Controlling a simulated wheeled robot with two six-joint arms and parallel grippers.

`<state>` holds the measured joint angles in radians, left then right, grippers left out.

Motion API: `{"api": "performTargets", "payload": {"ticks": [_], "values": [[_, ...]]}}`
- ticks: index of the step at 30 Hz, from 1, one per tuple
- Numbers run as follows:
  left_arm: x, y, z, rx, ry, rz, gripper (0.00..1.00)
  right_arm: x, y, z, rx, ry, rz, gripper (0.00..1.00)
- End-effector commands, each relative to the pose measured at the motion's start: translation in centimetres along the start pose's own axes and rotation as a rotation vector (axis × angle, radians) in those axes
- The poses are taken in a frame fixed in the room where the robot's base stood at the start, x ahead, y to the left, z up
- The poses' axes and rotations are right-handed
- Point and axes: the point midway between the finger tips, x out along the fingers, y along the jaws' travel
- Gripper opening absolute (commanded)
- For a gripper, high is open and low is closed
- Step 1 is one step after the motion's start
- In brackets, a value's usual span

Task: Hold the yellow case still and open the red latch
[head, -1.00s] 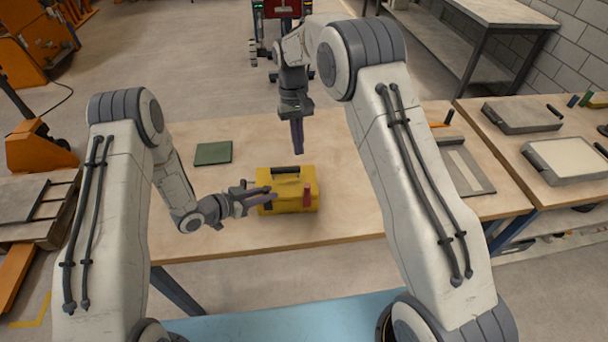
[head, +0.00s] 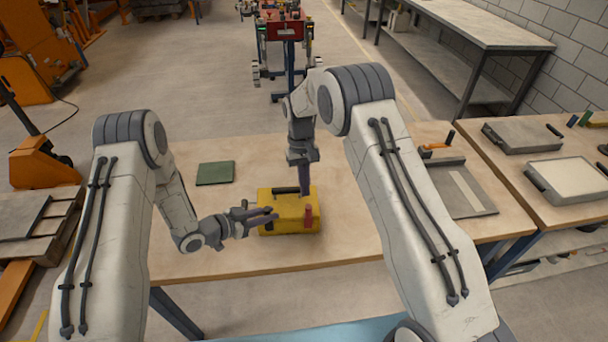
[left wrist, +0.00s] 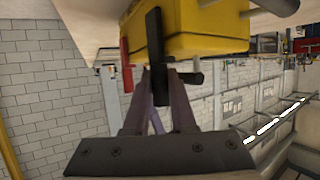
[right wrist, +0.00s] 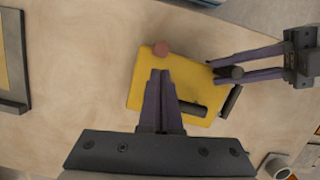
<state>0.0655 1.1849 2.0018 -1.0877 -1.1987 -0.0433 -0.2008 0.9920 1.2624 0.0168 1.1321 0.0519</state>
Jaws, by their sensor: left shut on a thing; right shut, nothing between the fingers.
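The yellow case (head: 270,226) sits on the wooden table, with a black handle on top. Its red latch (head: 309,218) is an upright tab at the front right; it shows as a red block (right wrist: 161,49) in the right wrist view. My left gripper (head: 274,216) reaches the case's left side and is shut on a dark handle there (left wrist: 155,55); the fingers partly hide the grip. My right gripper (right wrist: 161,75) is shut and empty, pointing down over the case, fingertips close to the latch. I cannot tell whether they touch the case top.
A green mat (head: 216,173) lies at the back left of the table (head: 225,262). A grey tray (head: 462,190) lies to the right, and a second table beyond holds more trays (head: 565,180). The tabletop around the case is mostly clear.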

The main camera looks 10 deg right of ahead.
Motion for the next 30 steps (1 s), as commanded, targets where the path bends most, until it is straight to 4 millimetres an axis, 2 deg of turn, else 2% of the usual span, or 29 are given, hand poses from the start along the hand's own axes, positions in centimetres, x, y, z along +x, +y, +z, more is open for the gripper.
{"api": "performTargets", "payload": {"ticks": [3, 9, 30], "values": [[0.0, -0.1, -0.1, 0.002, 0.002, -0.001, 0.0, 1.8, 0.0, 0.1, 0.0, -0.002, 0.0, 0.0], [0.0, -0.1, -0.1, 0.001, 0.002, -0.001, 0.0, 3.3, 0.0, 0.0, -0.001, -0.001, 0.0, 0.0], [0.0, 0.0, -0.1, 0.001, 0.002, -0.001, 0.0, 3.3, -0.1, 0.5, 0.004, 0.049, 0.012, 0.0]]}}
